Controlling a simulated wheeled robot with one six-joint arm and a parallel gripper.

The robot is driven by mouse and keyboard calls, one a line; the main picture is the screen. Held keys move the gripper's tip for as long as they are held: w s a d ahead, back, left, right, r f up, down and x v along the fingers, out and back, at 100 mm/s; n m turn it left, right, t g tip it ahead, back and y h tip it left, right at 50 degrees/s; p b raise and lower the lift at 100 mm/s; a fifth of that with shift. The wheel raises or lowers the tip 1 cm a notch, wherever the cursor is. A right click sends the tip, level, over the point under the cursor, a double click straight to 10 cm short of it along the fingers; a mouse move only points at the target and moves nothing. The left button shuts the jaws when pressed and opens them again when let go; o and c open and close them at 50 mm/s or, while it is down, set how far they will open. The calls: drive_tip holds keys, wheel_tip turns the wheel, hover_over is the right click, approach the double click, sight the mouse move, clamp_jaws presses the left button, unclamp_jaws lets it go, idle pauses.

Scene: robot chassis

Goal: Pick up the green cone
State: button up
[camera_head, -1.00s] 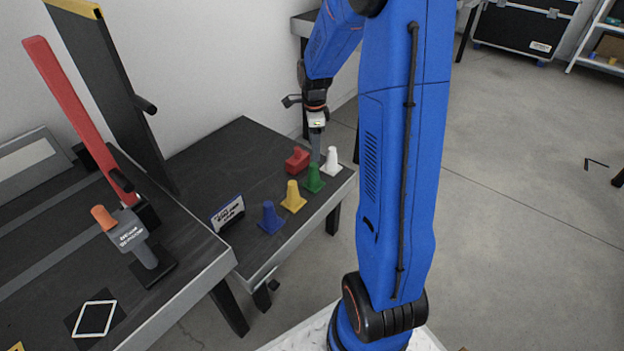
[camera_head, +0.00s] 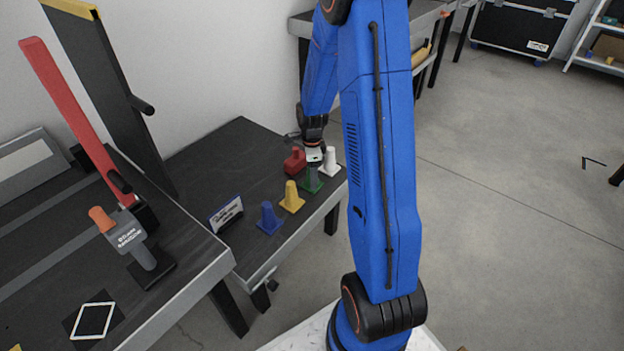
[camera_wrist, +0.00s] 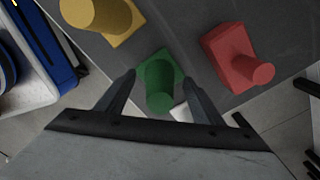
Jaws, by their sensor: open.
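The green cone (camera_head: 312,184) stands on the dark table among the other cones, its top partly hidden by my gripper in the head view. In the wrist view the green cone (camera_wrist: 158,82) lies between the two open fingers. My gripper (camera_head: 314,168) is open and lowered over the cone, pointing down. In the wrist view my gripper (camera_wrist: 158,90) has one finger on each side of the cone, with a gap visible on each side near the tips. Whether either finger touches the cone lower down I cannot tell.
A red cone (camera_head: 295,161), a white cone (camera_head: 330,160), a yellow cone (camera_head: 291,198) and a blue cone (camera_head: 269,218) stand close by on the dark table (camera_head: 215,165). The red cone (camera_wrist: 240,58) and yellow cone (camera_wrist: 100,18) flank the green one. A sign (camera_head: 226,213) stands left.

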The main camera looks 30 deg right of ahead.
drive_tip(key=shift+f, duration=0.75)
drive_tip(key=c, duration=1.1)
drive_tip(key=shift+r, duration=0.1)
